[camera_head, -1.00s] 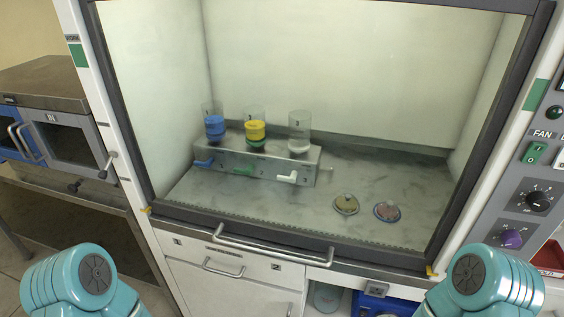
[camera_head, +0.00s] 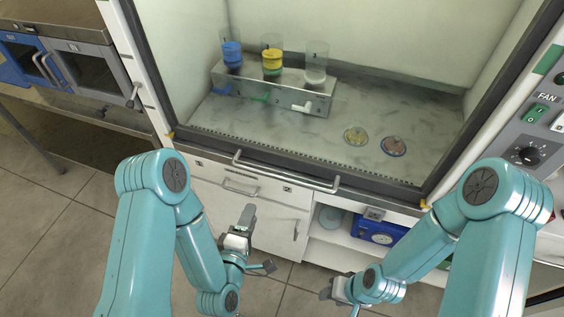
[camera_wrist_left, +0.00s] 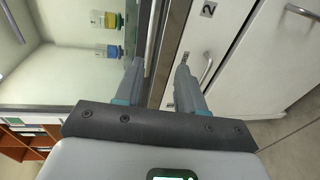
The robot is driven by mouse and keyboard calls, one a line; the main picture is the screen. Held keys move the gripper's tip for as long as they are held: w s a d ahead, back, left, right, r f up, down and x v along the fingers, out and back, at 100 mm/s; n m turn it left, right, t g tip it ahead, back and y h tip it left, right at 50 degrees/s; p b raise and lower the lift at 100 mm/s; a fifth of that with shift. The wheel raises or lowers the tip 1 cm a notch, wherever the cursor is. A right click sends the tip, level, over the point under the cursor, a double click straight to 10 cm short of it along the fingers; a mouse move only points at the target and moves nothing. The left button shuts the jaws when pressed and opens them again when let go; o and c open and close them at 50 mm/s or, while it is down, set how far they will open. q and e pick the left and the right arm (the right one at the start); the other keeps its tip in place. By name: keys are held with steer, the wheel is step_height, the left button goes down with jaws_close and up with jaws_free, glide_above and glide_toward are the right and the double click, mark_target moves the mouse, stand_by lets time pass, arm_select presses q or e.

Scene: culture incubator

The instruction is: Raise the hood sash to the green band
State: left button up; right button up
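The hood sash (camera_head: 300,160) is a large glass pane in a dark frame. Its silver handle bar (camera_head: 285,172) is at the bottom of the opening, just above the drawer fronts. A green band (camera_head: 548,58) shows on the right post, well above the handle. My left gripper (camera_head: 245,218) is below the handle, in front of the drawers, touching nothing that I can see. In the left wrist view its two fingers (camera_wrist_left: 158,80) are apart with nothing between them. My right gripper (camera_head: 335,290) is low, in front of the open shelf; its fingers are too small to judge.
Behind the glass stand a rack (camera_head: 270,90) with blue, yellow and clear cylinders, and two round dishes (camera_head: 355,135). A drawer handle (camera_head: 240,188) sticks out below the sash. A blue device (camera_head: 378,230) sits on the lower shelf. Ovens (camera_head: 85,70) stand at the left.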

arm_select(q)
step_height(320, 180, up, 3)
steer(key=s+d+h+p, duration=0.1)
steer(key=s+d+p, duration=0.1)
steer(key=d, duration=0.1)
arm_select(e)
step_height(320, 180, up, 4)
arm_select(q)
steer(key=m+b, duration=0.1)
steer(key=b, duration=1.4)
glide_toward(282, 177)
steer(key=w+f, duration=0.1)
steer(key=w, duration=0.1)
steer(key=shift+g, duration=0.4)
steer(key=shift+r+p+x, duration=0.2)
steer(key=shift+p+x, duration=0.7)
steer(key=shift+x, duration=3.2)
arm_select(e)
step_height(282, 177, down, 13)
arm_select(q)
steer(key=shift+d, duration=0.1)
steer(key=shift+r, duration=0.1)
jaws_close()
